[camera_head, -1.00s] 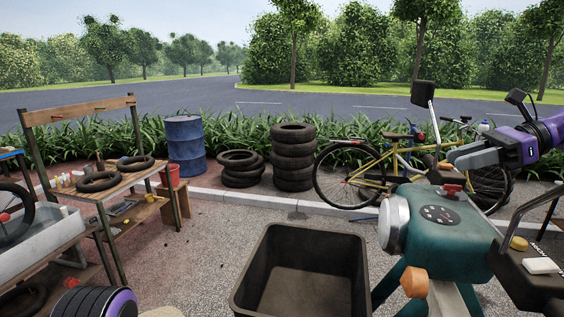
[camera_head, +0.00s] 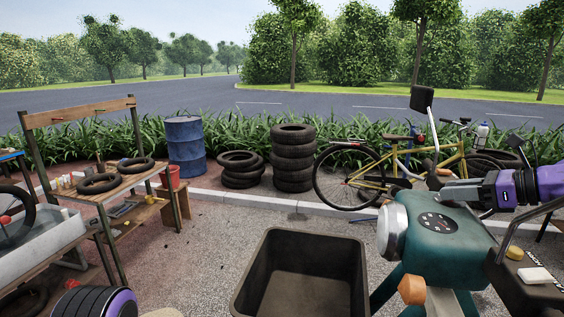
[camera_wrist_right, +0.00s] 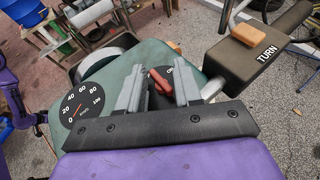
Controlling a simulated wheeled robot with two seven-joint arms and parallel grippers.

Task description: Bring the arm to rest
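The knob is hidden behind the gripper in the head view. The speed dial (camera_wrist_right: 82,104) is to the left of the fingers. My left gripper is not in view.
The right handlebar block marked TURN, with an orange button (camera_wrist_right: 247,35), is close to the gripper. A mirror (camera_head: 421,98) rises above the housing. An open dark bin (camera_head: 300,238) stands left of the scooter. A yellow bicycle (camera_head: 375,182) and tyre stacks (camera_head: 292,158) are behind.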

